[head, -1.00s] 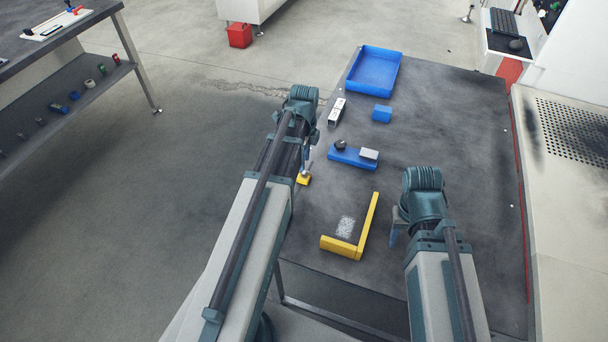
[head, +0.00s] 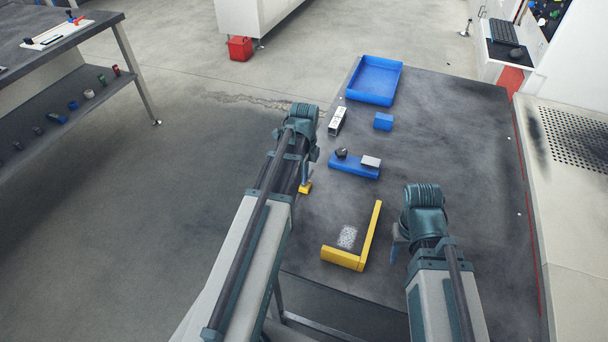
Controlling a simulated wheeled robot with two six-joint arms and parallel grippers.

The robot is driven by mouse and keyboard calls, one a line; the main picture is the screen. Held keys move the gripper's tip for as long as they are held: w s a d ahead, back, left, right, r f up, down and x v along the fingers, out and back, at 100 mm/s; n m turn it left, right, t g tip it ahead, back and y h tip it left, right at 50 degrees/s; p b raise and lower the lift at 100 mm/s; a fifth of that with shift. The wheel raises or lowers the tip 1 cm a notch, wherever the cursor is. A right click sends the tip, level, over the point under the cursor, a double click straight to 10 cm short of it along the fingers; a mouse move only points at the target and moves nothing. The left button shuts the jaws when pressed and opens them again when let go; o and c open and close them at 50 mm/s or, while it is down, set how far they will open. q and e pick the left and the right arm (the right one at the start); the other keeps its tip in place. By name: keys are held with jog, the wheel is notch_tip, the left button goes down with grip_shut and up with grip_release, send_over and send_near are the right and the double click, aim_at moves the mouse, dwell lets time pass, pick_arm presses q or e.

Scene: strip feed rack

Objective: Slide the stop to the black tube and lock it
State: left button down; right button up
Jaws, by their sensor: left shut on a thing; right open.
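My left gripper (head: 306,176) is over the left edge of the near workbench, with its fingers at a small yellow block (head: 305,188). The fingers are shut on it, though the arm partly hides them. My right gripper (head: 395,245) is open and empty, just right of the yellow L-shaped guide (head: 344,258). Several small cylinders stand or lie along the left bench's lower shelf, including a dark one (head: 38,130) on its left part. They are too small to tell which is the black tube. I cannot pick out the stop with certainty.
On the near workbench are a blue tray (head: 374,99), a white-and-black piece (head: 338,121), a blue block (head: 383,121) and a blue strip (head: 345,163) bearing a dark knob and a grey block. The left bench (head: 135,75) stands across open floor. The workbench's right side is clear.

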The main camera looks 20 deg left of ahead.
pick_arm(q)
jog(key=shift+n, duration=0.3)
jog(key=n, duration=0.6)
jog(key=shift+n, duration=0.3)
jog(key=n, duration=1.1)
jog(key=shift+n, duration=2.8)
jog(key=c, duration=1)
grip_release()
jog(key=shift+o, duration=0.2)
